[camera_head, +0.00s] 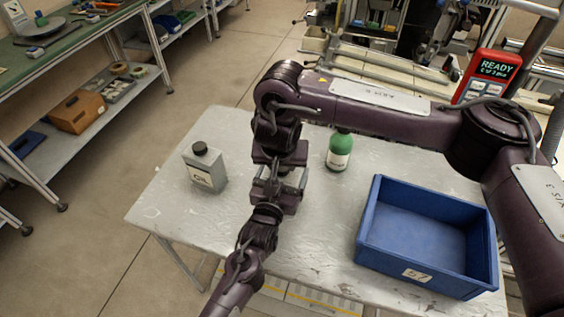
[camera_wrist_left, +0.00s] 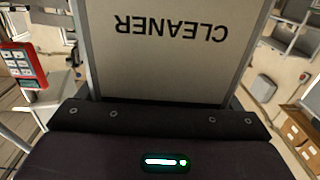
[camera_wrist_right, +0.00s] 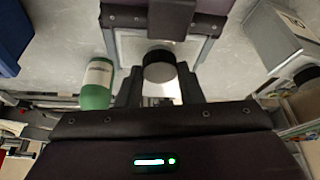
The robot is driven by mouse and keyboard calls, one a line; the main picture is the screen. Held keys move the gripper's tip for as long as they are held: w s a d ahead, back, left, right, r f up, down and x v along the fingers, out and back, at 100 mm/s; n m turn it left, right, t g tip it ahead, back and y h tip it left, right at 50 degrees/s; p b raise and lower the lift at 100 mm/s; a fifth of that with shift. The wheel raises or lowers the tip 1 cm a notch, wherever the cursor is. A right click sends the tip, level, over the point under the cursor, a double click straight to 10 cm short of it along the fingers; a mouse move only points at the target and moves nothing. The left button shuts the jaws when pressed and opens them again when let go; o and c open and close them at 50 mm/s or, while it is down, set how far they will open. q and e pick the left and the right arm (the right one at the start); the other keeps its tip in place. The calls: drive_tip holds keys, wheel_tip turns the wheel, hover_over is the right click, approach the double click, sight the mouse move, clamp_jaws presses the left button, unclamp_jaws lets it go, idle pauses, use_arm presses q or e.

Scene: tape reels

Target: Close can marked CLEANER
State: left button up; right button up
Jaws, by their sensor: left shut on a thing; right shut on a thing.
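The can marked CLEANER (camera_wrist_left: 165,65) is a flat-sided grey can with a pale label, close in front of my left wrist camera. My left gripper (camera_head: 270,203) is shut on its body, above the table. My right gripper (camera_head: 279,162) is above it, shut on a round black cap (camera_wrist_right: 159,67) at the can's top. In the right wrist view the two fingers flank the cap. I cannot tell whether the cap sits fully on the neck. In the head view the can is mostly hidden by my grippers.
A grey OIL can (camera_head: 205,167) with a black cap stands left on the table (camera_head: 165,205). An empty blue bin (camera_head: 440,274) is at the right. A red READY device (camera_head: 488,75) is at the back right.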

drive_tip(key=o, duration=0.9)
drive_tip(key=shift+r, duration=0.1)
drive_tip(key=shift+r, duration=2.2)
